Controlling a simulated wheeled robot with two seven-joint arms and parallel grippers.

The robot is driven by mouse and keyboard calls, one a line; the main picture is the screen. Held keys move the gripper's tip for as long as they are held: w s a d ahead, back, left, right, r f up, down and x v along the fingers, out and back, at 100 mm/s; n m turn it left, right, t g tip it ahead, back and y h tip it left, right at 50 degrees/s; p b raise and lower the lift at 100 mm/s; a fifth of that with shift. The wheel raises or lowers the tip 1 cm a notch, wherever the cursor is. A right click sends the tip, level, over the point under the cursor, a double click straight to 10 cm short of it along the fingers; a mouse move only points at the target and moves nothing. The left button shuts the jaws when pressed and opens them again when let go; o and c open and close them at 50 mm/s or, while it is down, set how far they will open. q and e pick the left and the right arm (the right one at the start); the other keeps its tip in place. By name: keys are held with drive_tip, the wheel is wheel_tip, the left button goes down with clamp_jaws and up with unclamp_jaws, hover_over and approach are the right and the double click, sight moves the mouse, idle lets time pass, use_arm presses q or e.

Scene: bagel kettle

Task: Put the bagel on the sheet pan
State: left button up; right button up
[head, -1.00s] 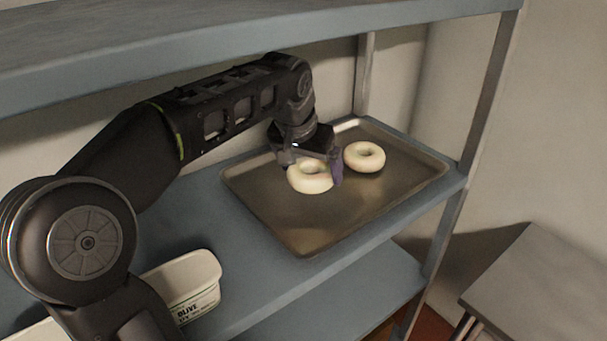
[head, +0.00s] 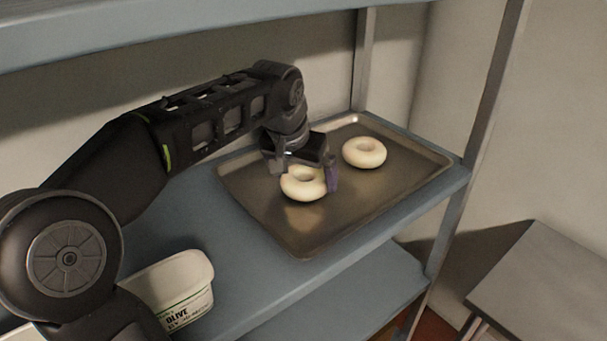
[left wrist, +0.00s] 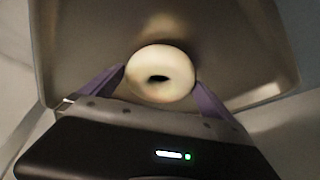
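A pale round bagel (head: 303,184) is at the left part of the metal sheet pan (head: 300,238). My left gripper (head: 312,180) is around this bagel, with a purple finger against its right side. In the left wrist view the bagel (left wrist: 160,61) fills the gap between the two purple fingers, which meet its sides. The pan (left wrist: 225,40) lies behind it. I cannot tell whether the bagel's underside touches the pan. A second bagel (head: 364,152) lies on the pan farther right, clear of the gripper. My right gripper is not in view.
The pan lies on a blue-grey shelf (head: 255,285) with another shelf (head: 200,25) above and metal posts (head: 492,90) at the right. A white olive tub (head: 172,285) stands front left. A grey table (head: 545,285) is at the lower right. The pan's front is bare.

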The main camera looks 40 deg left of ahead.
use_arm(q)
drive_tip(key=shift+r+p, duration=0.3)
drive_tip(key=v, duration=0.7)
drive_tip(key=shift+s+r, duration=0.1)
drive_tip(key=shift+s, duration=0.05)
idle(0.5)
